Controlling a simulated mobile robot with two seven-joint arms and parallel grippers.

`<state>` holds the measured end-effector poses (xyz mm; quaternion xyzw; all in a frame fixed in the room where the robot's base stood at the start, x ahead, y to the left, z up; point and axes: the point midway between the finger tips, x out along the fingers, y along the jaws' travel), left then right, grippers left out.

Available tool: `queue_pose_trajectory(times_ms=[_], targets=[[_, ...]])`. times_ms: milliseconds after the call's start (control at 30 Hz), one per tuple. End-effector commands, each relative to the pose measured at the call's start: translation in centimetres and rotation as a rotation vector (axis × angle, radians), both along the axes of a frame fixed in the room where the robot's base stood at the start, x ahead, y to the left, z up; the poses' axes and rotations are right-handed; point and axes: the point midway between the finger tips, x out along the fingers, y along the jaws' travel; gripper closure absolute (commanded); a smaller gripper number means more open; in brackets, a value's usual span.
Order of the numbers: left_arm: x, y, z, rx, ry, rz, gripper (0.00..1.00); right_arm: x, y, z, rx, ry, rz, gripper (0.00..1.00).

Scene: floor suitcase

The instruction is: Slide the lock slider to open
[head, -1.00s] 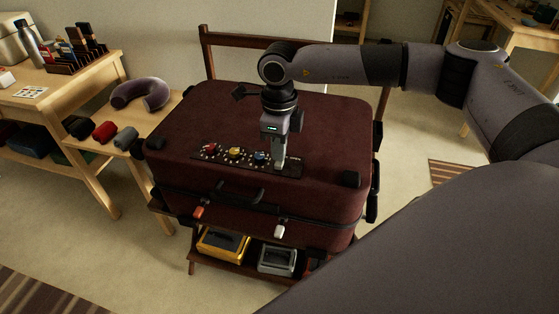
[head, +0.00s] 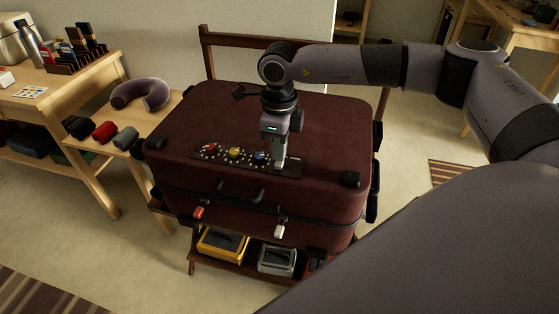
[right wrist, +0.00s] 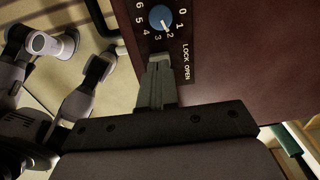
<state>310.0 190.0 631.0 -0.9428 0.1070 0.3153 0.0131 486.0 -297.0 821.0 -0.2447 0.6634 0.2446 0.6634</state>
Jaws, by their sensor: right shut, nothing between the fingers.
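A dark red suitcase (head: 310,120) lies flat on a wooden rack. A black lock panel (head: 215,155) on its top carries a red dial (head: 211,147), a yellow dial (head: 234,152) and a blue dial (head: 259,156). In the right wrist view, the blue dial (right wrist: 160,17) points near 2, and "LOCK OPEN" is printed beside the dial. My right gripper (head: 279,168) points down at the panel's right end, its fingers shut with nothing between them. It also shows in the right wrist view (right wrist: 157,65), where its fingertips cover the slider area. The slider itself is hidden. My left gripper is not seen.
A red latch (head: 199,212) and a white latch (head: 279,231) hang on the suitcase front beside its handle (head: 240,192). A side table at left holds a neck pillow (head: 141,95) and rolled cloths (head: 104,131). Yellow (head: 222,244) and grey (head: 277,260) boxes sit on the rack's lower shelf.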

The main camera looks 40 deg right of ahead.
Motion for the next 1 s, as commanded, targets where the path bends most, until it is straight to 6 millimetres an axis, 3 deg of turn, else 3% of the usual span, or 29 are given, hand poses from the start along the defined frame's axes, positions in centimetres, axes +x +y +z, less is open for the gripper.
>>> queue_pose_trajectory(times_ms=[1000], targets=[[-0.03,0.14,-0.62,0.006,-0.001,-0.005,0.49,0.0,0.01,-0.93,0.0,0.0,0.0,1.0]])
